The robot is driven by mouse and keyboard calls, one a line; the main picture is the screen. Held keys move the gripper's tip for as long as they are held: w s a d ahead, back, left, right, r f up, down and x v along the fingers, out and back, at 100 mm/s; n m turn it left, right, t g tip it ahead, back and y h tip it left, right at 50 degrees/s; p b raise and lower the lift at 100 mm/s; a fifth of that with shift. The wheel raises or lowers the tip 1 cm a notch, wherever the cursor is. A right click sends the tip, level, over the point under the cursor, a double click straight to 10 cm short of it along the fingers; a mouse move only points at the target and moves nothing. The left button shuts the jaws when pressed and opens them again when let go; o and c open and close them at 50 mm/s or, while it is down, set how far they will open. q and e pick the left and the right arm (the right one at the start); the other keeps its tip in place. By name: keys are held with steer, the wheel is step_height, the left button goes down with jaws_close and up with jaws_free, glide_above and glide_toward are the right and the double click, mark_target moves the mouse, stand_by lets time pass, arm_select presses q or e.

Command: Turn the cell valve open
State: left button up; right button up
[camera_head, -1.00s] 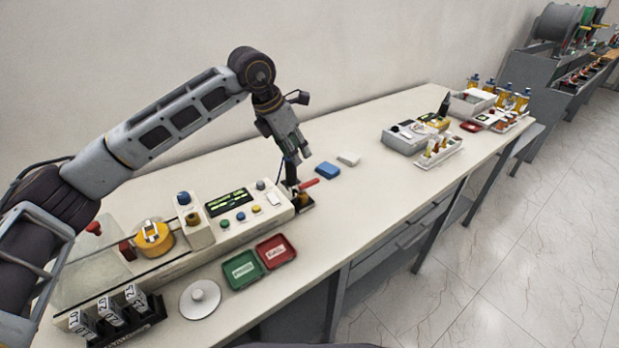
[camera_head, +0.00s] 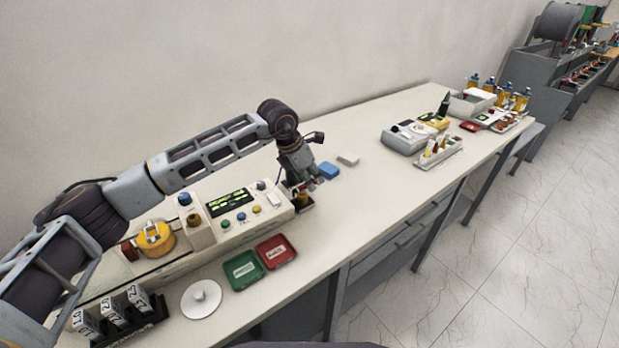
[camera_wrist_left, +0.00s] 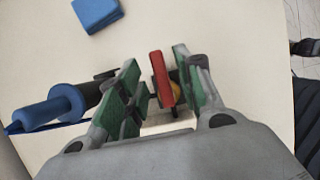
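The valve's red handle (camera_wrist_left: 161,78) stands between the two green-padded fingers of my left gripper (camera_wrist_left: 155,72) in the left wrist view. The fingers are apart. The handle is closer to the right pad, with a clear gap to the left pad. A yellowish part shows just behind the handle. In the head view my left gripper (camera_head: 308,182) is low over the valve at the right end of the white control unit (camera_head: 160,265), and it hides the red handle there. My right gripper is not in view.
A blue block (camera_head: 328,171) and a pale block (camera_head: 347,160) lie just beyond the gripper. A blue knobbed part (camera_wrist_left: 48,108) is left of the fingers. Green (camera_head: 244,283) and red (camera_head: 290,258) trays lie in front of the unit. The table's middle is clear.

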arm_select(q)
steer(key=shift+d+f, duration=0.1)
steer(key=shift+f, duration=0.2)
jaws_close()
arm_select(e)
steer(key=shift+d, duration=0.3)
